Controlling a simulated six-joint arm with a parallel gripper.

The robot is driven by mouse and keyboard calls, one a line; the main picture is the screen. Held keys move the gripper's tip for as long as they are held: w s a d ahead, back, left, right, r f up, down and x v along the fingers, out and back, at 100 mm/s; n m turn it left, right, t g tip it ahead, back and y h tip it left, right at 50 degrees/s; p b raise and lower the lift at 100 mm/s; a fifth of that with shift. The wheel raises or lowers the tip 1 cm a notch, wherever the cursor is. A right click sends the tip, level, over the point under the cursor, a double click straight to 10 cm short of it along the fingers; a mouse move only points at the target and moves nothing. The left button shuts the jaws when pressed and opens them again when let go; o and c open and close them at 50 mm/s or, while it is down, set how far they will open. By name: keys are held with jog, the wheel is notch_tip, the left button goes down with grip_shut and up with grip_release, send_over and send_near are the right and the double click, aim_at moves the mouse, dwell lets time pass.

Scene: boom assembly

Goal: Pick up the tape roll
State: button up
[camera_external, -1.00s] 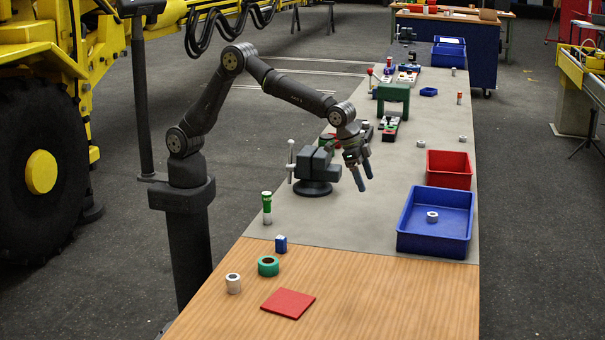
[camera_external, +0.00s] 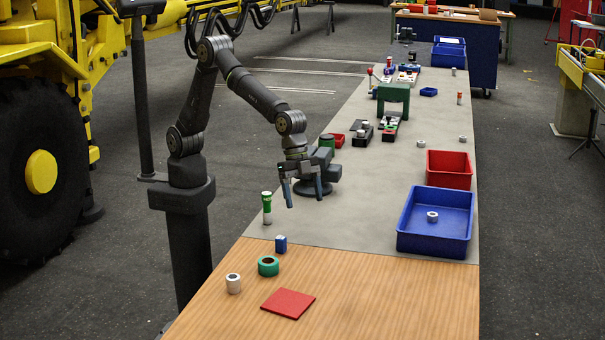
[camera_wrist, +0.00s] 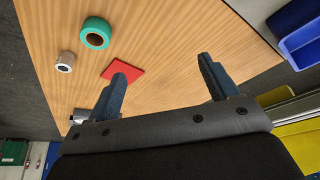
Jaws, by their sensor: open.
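A green tape roll (camera_external: 268,266) lies flat on the wooden part of the bench, its dark hole facing up. It also shows at the upper left of the wrist view (camera_wrist: 96,33). My gripper (camera_external: 304,194) is open and empty in front of the grey vise, above the grey mat and farther along the bench than the roll. In the wrist view its two fingers (camera_wrist: 163,80) stand wide apart, and the roll is beyond them to the left.
A green-and-white bottle (camera_external: 267,207) stands left of my gripper. The vise (camera_external: 331,172) is close behind it. A blue tray (camera_external: 409,240) is at right.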

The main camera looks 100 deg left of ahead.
jog(key=s+d+m+g+h, duration=0.1)
jog(key=s+d+m, duration=0.3)
jog(key=s+d, duration=0.45)
send_over(268, 261)
jog(key=a, duration=0.2)
jog(key=f, duration=1)
jog(key=shift+s+d+f, duration=0.25)
jog(key=shift+s, duration=0.1)
jog(key=shift+a+x, duration=0.1)
jog(key=shift+x, duration=1.4)
jog(key=shift+a+x, duration=0.15)
jog(key=shift+x, duration=1.4)
jog(key=shift+s+f, duration=0.1)
jog(key=c, duration=1.1)
